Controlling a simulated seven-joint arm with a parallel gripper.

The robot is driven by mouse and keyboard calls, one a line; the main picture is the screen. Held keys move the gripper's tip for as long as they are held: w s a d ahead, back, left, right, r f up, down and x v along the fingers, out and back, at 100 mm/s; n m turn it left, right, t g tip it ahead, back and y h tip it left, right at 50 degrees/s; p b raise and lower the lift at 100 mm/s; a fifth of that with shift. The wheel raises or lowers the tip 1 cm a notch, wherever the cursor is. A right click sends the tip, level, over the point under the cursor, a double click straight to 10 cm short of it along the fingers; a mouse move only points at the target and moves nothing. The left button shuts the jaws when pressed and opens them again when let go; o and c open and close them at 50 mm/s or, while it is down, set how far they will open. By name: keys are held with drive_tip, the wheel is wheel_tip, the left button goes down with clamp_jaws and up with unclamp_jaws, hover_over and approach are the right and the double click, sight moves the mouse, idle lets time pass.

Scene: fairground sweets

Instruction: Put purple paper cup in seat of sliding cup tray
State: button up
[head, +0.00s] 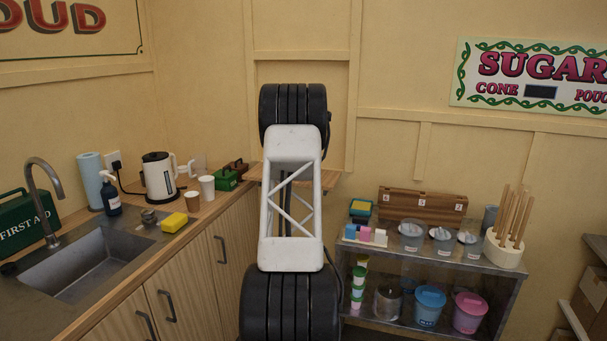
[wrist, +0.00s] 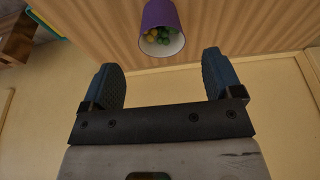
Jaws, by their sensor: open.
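The purple paper cup (wrist: 162,28) shows at the top of the wrist view, on a wood-grained surface (wrist: 230,30). Its pale-rimmed mouth faces the camera, and green and yellow round pieces show inside. My gripper (wrist: 160,66) is open and empty, its two dark blue fingers spread wide. The cup is beyond the fingertips, roughly in line with the gap and apart from both fingers. In the head view my arm hides the gripper and the purple cup. I cannot make out the sliding cup tray or its seat for certain in either view.
A wooden ledge (head: 330,179) shows behind my arm. To the right, a metal shelf unit (head: 455,258) holds a numbered wooden rack (head: 425,206), clear tubs and lidded buckets. On the left counter are white cups (head: 207,188), a kettle (head: 160,178) and a sink (head: 85,270).

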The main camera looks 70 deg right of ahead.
drive_tip(key=shift+f, duration=0.25)
drive_tip(key=shift+x, duration=2.6)
drive_tip(key=shift+w, duration=0.1)
drive_tip(key=shift+a, duration=0.1)
drive_tip(key=c, duration=1.1)
drive_tip(key=shift+o, duration=0.2)
drive_tip(key=shift+r, duration=0.1)
drive_tip(key=shift+r, duration=1.8)
drive_tip(key=s+a, duration=0.2)
drive_tip(key=a, duration=0.5)
drive_tip(key=s+a+r, duration=0.1)
drive_tip(key=s+a, duration=0.2)
drive_tip(key=a, duration=0.5)
